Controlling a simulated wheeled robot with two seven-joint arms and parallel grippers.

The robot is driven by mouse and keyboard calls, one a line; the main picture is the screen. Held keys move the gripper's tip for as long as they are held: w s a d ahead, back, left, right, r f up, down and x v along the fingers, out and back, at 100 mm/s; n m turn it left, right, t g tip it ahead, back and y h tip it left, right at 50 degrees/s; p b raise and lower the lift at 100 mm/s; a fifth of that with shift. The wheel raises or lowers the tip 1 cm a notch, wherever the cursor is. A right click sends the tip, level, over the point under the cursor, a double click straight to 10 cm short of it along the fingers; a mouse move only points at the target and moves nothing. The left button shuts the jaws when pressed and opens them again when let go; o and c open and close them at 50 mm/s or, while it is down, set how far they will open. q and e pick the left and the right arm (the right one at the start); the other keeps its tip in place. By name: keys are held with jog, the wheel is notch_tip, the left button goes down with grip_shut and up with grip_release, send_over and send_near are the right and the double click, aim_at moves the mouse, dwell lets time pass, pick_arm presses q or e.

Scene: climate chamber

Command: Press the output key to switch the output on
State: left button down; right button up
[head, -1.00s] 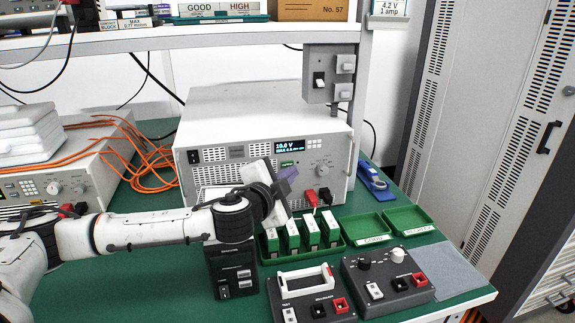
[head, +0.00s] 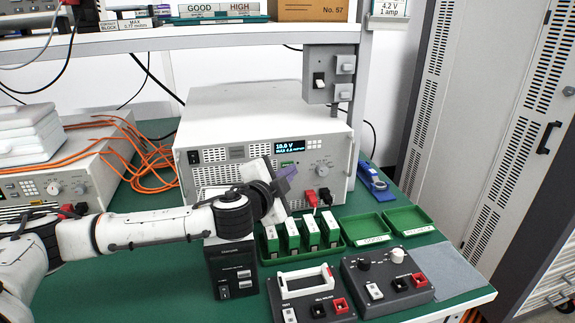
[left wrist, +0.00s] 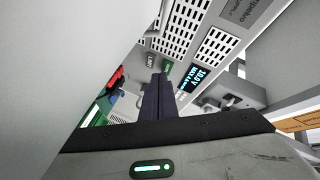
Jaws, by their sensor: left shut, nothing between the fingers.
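The grey power supply (head: 225,118) stands on the green bench, its display (head: 290,147) lit and reading 10.0 V. Below the display is a small green-lit key (head: 287,163); it also shows in the left wrist view (left wrist: 167,67), beside a dark LIMIT key (left wrist: 152,59). My left gripper (head: 288,171) is shut and empty, its dark purple fingertips just in front of the panel below the green key. In the left wrist view the fingers (left wrist: 158,82) point at the panel close to this key; I cannot tell whether they touch it. My right gripper is out of view.
Red and black plugs (head: 317,196) sit in the panel right of the gripper. Below are a green tray (head: 335,246) of upright cells, two empty green trays (head: 408,218) and dark control boxes (head: 388,286). A switch box (head: 318,82) hangs above.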

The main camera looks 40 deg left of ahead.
pick_arm(q)
jog(key=shift+w+a, duration=0.2)
jog(key=shift+a, duration=0.05)
dwell(0.8)
jog(key=shift+s+d, duration=0.5)
jog(key=shift+d, duration=0.05)
jog(key=shift+s+d+p, duration=0.6)
jog(key=shift+s+d, duration=1)
jog(key=shift+d, duration=0.3)
